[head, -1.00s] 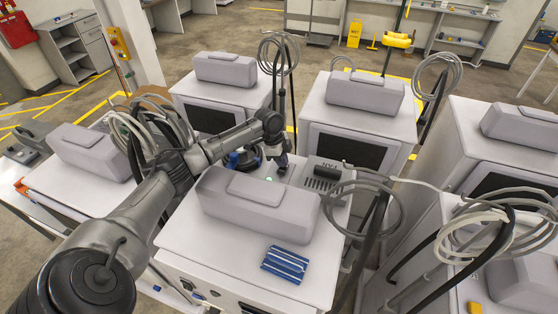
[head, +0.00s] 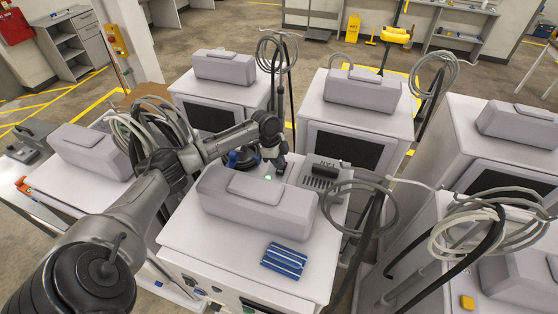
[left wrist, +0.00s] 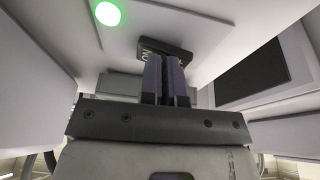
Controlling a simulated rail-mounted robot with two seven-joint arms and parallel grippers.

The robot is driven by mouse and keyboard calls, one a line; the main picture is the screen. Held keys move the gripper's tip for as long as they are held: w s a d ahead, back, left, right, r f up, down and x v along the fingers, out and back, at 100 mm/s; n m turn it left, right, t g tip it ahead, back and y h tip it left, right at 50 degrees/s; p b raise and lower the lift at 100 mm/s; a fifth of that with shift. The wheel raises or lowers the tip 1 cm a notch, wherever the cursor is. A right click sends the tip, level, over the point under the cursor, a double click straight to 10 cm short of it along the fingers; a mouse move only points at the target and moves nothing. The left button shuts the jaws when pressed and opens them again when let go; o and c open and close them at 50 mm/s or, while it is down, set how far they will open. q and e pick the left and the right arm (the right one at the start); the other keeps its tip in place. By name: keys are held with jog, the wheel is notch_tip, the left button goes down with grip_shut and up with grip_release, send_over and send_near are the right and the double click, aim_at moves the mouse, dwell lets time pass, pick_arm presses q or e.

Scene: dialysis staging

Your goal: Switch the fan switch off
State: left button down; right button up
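A grey vented unit with a FAN label (head: 326,164) sits at the back right of the central white machine's top (head: 200,245). My left gripper (head: 281,168) points down at the back of this top, just left of the unit. In the left wrist view my left gripper's fingers (left wrist: 165,78) are together, with nothing visible between them. Their tips are at a dark rounded plate (left wrist: 168,47) on the white surface; I cannot tell whether they touch it. A lit green round light (left wrist: 107,13) is beside it. The switch's position cannot be made out. My right gripper is out of view.
A long grey case (head: 258,203) lies in front of my left gripper, and a blue striped pack (head: 284,261) lies nearer the front. A dark blue round object (head: 243,158) is just left of the gripper. Coiled grey hoses (head: 362,213) hang at the right.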

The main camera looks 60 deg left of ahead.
pick_arm(q)
jog(key=r+p, duration=0.4)
jog(key=shift+s+d, duration=0.2)
jog(key=shift+d, duration=0.05)
jog(key=shift+s+a+r+b, duration=0.15)
jog(key=shift+r+b, duration=0.15)
jog(key=shift+b, duration=0.1)
jog(key=b+v, duration=0.3)
jog(key=v, duration=0.6)
jog(key=shift+s, duration=0.3)
jog(key=shift+r, duration=0.1)
